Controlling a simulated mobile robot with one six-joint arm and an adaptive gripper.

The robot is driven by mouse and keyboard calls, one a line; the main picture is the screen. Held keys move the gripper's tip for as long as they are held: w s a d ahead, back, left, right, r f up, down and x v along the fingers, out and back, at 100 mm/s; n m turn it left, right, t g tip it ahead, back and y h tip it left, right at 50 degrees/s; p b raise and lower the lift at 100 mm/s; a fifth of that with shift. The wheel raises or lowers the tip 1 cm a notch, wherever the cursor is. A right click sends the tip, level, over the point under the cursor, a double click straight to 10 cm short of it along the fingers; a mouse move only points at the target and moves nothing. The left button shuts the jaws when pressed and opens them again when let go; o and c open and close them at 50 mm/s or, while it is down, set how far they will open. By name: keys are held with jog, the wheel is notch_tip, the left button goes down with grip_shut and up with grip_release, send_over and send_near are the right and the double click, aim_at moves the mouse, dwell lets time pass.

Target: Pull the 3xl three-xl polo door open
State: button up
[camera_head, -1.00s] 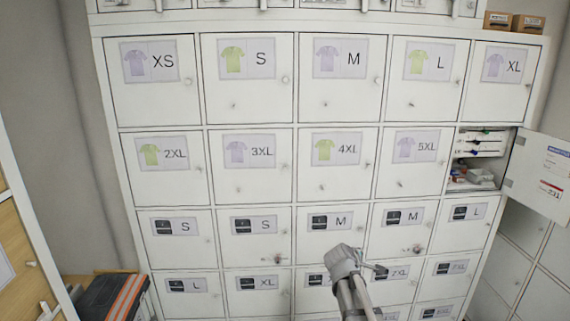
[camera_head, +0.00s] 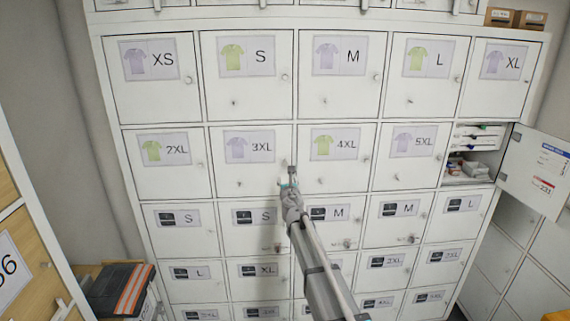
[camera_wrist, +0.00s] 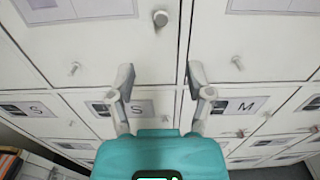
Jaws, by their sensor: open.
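The 3XL polo door (camera_head: 237,178) is a white locker door with a purple shirt label, shut, in the second row of the head view. Its round knob (camera_wrist: 160,18), near its right edge, shows at the top of the wrist view. The door's lower part (camera_wrist: 105,50) fills the upper left there; its label text is cut off. My gripper (camera_head: 288,181) is in front of the door's lower right corner. In the wrist view my gripper (camera_wrist: 160,73) is open and empty, its fingers apart below the knob.
The shut 4XL door (camera_head: 335,180) adjoins on the right, and shut S and M doors sit below. Far right, an open door (camera_head: 537,170) sticks out from a compartment with boxes. A wooden cabinet (camera_head: 18,255) stands at the left.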

aim_at(285, 164)
jog(key=shift+w, duration=0.1)
jog(key=w, duration=0.4)
jog(key=w+a, duration=0.1)
jog(key=w, duration=0.4)
jog(key=w+a, duration=0.1)
jog(key=w, duration=0.3)
jog(key=shift+w, duration=0.2)
jog(key=shift+c, duration=0.2)
grip_shut()
